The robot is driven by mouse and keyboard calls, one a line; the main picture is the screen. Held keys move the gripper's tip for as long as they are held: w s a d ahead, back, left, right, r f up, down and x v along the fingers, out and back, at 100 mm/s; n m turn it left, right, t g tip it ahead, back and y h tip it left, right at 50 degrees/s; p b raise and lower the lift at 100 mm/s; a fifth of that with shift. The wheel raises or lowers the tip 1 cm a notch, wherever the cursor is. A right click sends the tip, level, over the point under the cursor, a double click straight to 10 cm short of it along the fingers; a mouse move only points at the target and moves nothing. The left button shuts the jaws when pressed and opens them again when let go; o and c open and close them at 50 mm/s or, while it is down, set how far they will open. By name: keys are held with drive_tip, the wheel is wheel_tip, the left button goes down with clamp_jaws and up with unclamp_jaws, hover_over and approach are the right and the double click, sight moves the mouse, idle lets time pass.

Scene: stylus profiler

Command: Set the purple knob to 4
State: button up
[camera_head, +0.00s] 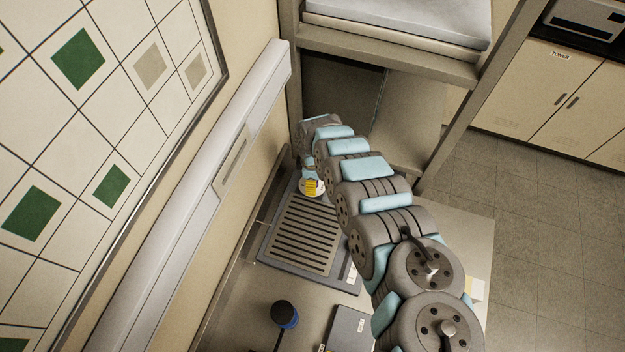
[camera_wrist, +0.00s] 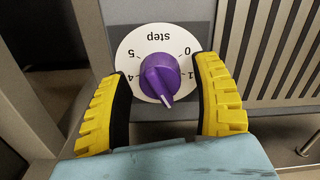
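The purple knob (camera_wrist: 160,78) sits on a round white dial (camera_wrist: 150,42) marked "step" in the wrist view. The numbers 0 and 1 show on the right, 4 and 5 on the left. The white line on the knob points down and slightly right, away from the 4; the numbers there are not legible. My gripper (camera_wrist: 162,70) is open, with one yellow finger on each side of the knob and a gap to both. In the head view my gripper (camera_head: 312,187) is over the dial, and the knob cannot be made out.
The dial is on a grey panel beside a slotted grille (camera_head: 304,233). A black and blue knob or lever (camera_head: 285,314) and a grey box (camera_head: 348,328) are nearer. A wall with a ledge (camera_head: 215,180) runs along the left, and a shelf frame (camera_head: 390,50) stands behind.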

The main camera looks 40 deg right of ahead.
drive_tip(key=c, duration=1)
drive_tip(key=shift+c, duration=0.2)
drive_tip(key=shift+m, duration=0.3)
drive_tip(key=m+p, duration=0.1)
drive_tip(key=m, duration=0.2)
drive_tip(key=shift+a+m+p, duration=0.1)
drive_tip(key=shift+m+p, duration=0.3)
drive_tip(key=m, duration=0.5)
drive_tip(key=shift+w, duration=0.1)
drive_tip(key=m+b, duration=0.1)
drive_tip(key=m, duration=0.4)
drive_tip(key=shift+f+m, duration=0.15)
drive_tip(key=shift+m, duration=0.25)
clamp_jaws()
drive_tip(key=shift+m+b, duration=0.85)
drive_tip(key=shift+m, duration=1.45)
